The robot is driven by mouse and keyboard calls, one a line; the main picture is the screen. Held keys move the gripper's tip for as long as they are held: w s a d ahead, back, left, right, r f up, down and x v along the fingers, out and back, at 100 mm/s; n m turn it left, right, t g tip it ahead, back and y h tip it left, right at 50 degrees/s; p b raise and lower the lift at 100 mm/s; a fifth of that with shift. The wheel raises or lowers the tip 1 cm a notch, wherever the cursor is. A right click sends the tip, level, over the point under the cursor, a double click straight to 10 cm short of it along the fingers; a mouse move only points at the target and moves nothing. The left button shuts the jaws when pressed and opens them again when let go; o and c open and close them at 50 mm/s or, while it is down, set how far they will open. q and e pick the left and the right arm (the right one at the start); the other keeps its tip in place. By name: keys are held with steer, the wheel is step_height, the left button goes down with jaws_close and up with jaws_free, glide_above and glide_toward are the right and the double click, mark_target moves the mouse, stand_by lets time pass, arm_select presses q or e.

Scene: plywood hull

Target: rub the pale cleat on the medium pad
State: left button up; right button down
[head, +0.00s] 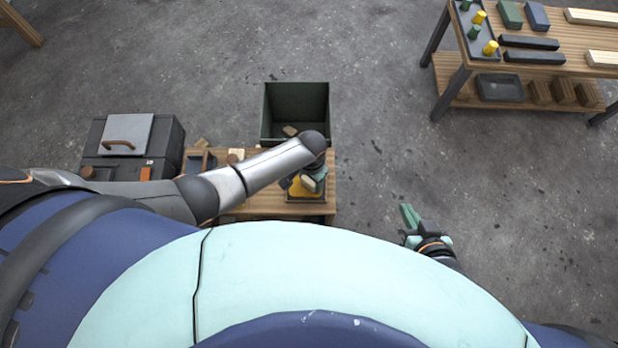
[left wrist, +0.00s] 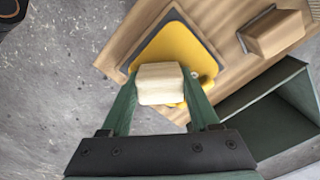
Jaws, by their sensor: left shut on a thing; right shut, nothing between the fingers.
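The pale cleat (left wrist: 160,84) is a small cream block held between the green fingers of my left gripper (left wrist: 161,90). Behind it in the left wrist view is a yellow pad (left wrist: 178,48) on a dark base, lying on the wooden bench; I take it for the medium pad. The cleat overlaps the pad's edge in this view; I cannot tell if they touch. In the head view my left gripper (head: 312,182) is over the yellow pad (head: 296,190), which my arm partly hides. My right gripper (head: 410,218) is shut and empty, right of the bench.
A dark green open bin (head: 296,100) stands behind the bench (head: 262,203), with a small piece inside. A wooden block (left wrist: 275,33) is near the pad. A dark lidded box (head: 127,140) stands at the left. A stocked workbench (head: 572,40) is far right; open floor lies between.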

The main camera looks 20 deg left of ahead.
mark_target(299, 185)
arm_select(q)
steer(key=shift+s+a+f+p, duration=0.1)
steer(key=shift+s+a+p, duration=0.2)
steer(key=shift+a, duration=0.5)
steer(key=shift+s+a+p, duration=0.15)
steer(key=shift+a+p, duration=0.2)
steer(key=shift+a, duration=0.4)
steer(key=shift+w+d+f+b, duration=0.15)
steer(key=shift+d+b, duration=0.1)
steer(key=shift+d, duration=0.3)
steer(key=shift+w+d+b, duration=0.15)
steer(key=shift+d+b, duration=0.05)
steer(key=shift+d, duration=0.35)
steer(key=shift+w+d, duration=0.1)
steer(key=shift+d, duration=0.6)
